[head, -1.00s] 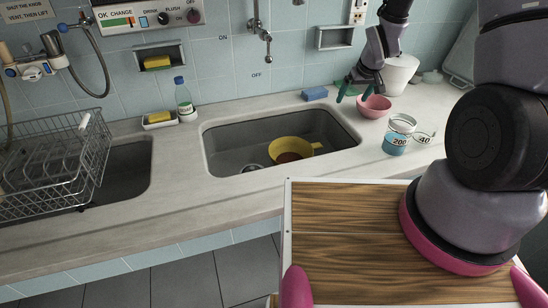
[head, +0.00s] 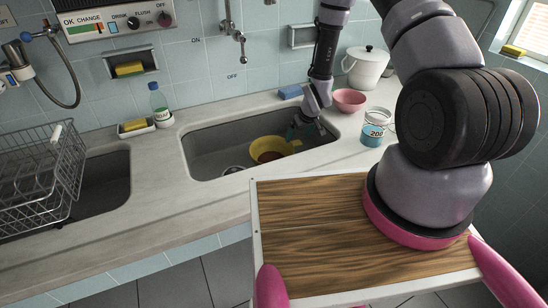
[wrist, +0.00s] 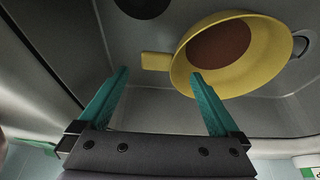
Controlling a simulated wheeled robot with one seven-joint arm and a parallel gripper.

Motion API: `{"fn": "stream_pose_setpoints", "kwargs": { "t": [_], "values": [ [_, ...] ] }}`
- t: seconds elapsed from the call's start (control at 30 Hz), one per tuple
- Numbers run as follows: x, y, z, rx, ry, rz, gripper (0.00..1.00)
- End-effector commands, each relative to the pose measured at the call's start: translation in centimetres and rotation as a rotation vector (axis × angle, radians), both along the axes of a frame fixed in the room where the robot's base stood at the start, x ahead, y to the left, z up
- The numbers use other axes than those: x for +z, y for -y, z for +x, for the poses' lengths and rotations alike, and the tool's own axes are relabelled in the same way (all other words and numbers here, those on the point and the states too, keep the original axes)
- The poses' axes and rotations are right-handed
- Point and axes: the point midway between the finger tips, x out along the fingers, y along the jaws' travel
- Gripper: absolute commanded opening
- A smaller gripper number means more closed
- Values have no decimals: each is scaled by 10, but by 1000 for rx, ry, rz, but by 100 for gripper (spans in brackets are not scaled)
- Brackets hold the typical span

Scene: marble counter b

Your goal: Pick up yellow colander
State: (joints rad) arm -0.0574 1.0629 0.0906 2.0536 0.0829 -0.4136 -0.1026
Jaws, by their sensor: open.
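The yellow colander (head: 266,148) sits in the right-hand sink basin (head: 205,155), with a reddish-brown inside and a flat handle pointing right in the head view. In the wrist view the yellow colander (wrist: 232,48) is at the upper right, its handle to the left. My gripper (head: 299,131) is over the right part of the basin, near the handle. In the wrist view my gripper (wrist: 160,82) is open, its two teal fingers apart and nothing between them. The handle lies beyond the gap between the fingertips. Whether a finger touches the colander I cannot tell.
A pink bowl (head: 349,99), a measuring cup (head: 375,128) and a white lidded pot (head: 365,70) stand right of the sink. A blue sponge (head: 290,92) lies behind it. A dish rack (head: 40,170) and a soap bottle (head: 160,104) are left. The basin walls surround the colander.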

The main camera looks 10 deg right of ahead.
Motion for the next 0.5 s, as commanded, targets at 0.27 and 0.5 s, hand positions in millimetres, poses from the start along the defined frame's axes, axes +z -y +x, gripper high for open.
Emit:
{"fn": "stream_pose_setpoints", "kwargs": {
  "t": [0.27,0.5],
  "values": [
    [-35,-1,14,-1,-1,0,99],
    [-37,-2,16,-1,-1,0,99]
  ]
}}
